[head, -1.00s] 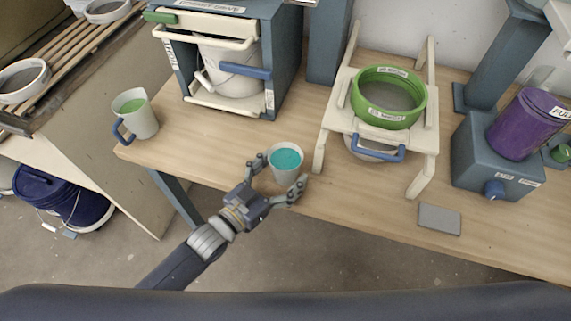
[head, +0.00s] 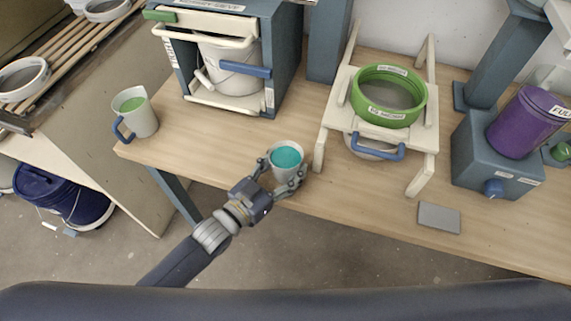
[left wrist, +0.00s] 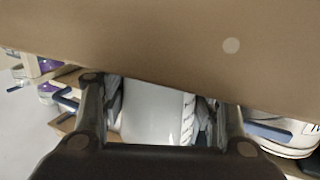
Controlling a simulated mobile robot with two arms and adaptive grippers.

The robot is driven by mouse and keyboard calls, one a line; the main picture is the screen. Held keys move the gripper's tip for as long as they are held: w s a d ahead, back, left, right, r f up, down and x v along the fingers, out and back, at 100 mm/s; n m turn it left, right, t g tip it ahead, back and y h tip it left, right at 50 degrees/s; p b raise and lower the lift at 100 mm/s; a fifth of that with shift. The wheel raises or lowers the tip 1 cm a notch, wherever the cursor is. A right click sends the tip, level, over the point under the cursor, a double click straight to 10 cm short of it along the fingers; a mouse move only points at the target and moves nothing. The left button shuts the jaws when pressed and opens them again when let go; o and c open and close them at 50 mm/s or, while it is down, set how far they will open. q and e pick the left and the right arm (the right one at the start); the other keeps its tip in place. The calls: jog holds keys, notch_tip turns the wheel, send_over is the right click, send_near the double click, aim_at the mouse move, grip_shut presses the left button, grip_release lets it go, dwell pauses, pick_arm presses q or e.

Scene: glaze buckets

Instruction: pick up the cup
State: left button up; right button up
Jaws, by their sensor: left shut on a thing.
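A small white cup (head: 286,170) with teal contents stands on the wooden bench near its front edge in the head view. My left gripper (head: 283,176) is shut on this cup, with one finger at each side of its wall. In the left wrist view the white cup (left wrist: 157,112) sits between the two fingers, its lower part hidden by the gripper body. A second cup (head: 138,117), pale with green contents and a blue handle, stands at the bench's left end. My right gripper is not in view.
A cream stand with a green sieve (head: 388,97) stands right of the held cup. A blue-grey cabinet (head: 285,70) with a white bucket (head: 229,68) is behind. A grey plate (head: 439,217) lies front right. A purple container (head: 524,124) stands at right.

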aim_at(275, 168)
pick_arm(q)
jog(key=shift+r, duration=0.2)
jog(key=shift+r, duration=1.7)
jog(key=shift+s+a+f, duration=0.1)
jog(key=shift+s+a, duration=0.4)
jog(key=shift+s, duration=0.05)
jog(key=b+v, duration=0.1)
jog(key=v, duration=1.3)
jog(key=shift+a+r, duration=0.35)
jog(key=shift+r, duration=0.05)
